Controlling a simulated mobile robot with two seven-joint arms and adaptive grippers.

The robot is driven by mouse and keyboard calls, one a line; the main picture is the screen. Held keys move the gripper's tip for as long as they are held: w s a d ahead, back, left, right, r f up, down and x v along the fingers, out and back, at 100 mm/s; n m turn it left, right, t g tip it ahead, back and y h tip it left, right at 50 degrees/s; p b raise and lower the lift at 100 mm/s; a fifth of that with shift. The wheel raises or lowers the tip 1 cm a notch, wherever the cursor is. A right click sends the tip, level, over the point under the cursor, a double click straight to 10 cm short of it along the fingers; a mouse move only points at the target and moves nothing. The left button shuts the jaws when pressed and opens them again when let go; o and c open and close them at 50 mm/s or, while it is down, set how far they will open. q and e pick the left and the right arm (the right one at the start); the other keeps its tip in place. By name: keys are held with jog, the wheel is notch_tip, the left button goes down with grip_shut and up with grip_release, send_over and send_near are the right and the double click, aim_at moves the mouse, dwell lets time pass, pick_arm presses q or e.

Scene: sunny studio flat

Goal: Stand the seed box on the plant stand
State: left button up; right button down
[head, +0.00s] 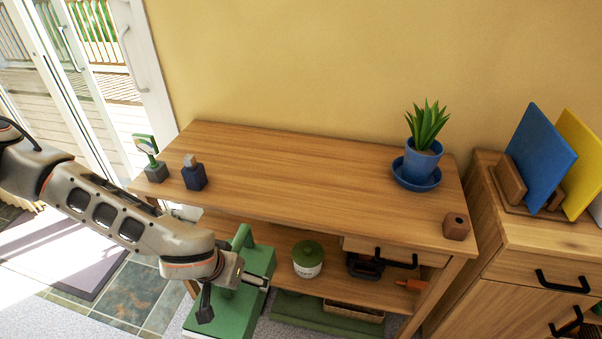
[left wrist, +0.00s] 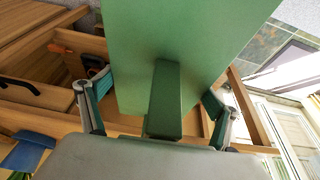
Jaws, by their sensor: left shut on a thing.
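The seed box looks to be the green box (head: 222,314) with a raised green part at its top, at the lower middle of the head view. My left gripper (head: 238,284) is shut on it. In the left wrist view the box (left wrist: 180,40) fills the upper middle, and a green bar (left wrist: 165,98) on it lies between my left gripper's fingers (left wrist: 158,118). I cannot tell whether the box touches the floor. The plant stand seems to be the wooden table (head: 300,170) with a lower shelf; the box is in front of its left part. My right gripper is not in view.
On the tabletop are a blue-potted plant (head: 422,160), a small wooden block (head: 456,226), a dark blue bottle (head: 194,174) and a small stand-like item (head: 152,165). The top's middle is clear. A green-lidded jar (head: 307,260) stands on the shelf. A cabinet (head: 540,240) is at right.

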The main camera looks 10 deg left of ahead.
pick_arm(q)
jog(key=shift+d+r, duration=0.15)
jog(key=shift+d, duration=0.05)
jog(key=shift+a, duration=0.15)
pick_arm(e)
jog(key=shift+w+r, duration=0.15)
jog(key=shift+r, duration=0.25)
pick_arm(q)
jog(key=shift+a, duration=0.1)
